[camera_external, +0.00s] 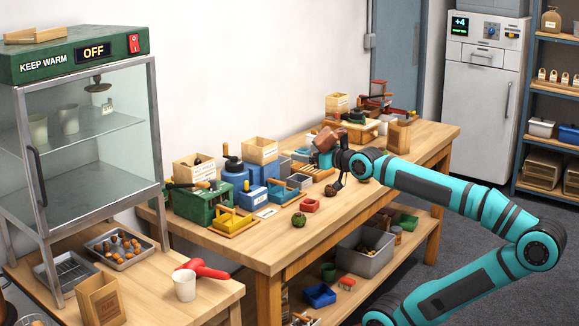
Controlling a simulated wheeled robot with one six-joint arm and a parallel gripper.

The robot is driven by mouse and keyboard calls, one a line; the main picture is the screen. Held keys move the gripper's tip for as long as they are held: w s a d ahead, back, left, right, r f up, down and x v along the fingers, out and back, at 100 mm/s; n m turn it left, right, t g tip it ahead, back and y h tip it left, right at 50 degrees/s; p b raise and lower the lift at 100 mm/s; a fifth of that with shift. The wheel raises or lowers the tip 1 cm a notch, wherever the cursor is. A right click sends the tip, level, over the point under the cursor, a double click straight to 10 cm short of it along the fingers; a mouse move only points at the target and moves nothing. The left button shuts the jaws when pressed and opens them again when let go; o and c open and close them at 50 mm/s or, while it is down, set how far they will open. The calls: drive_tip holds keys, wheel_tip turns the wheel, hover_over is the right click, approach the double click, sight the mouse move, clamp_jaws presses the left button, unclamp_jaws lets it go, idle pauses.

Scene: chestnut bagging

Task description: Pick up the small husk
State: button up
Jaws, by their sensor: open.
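A small round green-brown object (299,219), which looks like the husk, lies on the front part of the wooden workbench (262,252). My gripper (334,189) is above the bench, up and to the right of that object and apart from it. The gripper points down with its jaws open, and I see nothing held in it. The fingertips are small and dark in this view.
A yellow tray (232,221), a green machine (198,204) and blue boxes (235,180) crowd the left and back. The bench's front strip is mostly clear. Bins stand on the lower shelf.

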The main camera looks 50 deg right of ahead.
drive_tip(key=shift+s+a+f+y, duration=0.3)
drive_tip(key=shift+s+a+f, duration=0.15)
drive_tip(key=shift+s+a, duration=0.3)
drive_tip(key=shift+d, duration=0.1)
drive_tip(key=shift+c, duration=1.4)
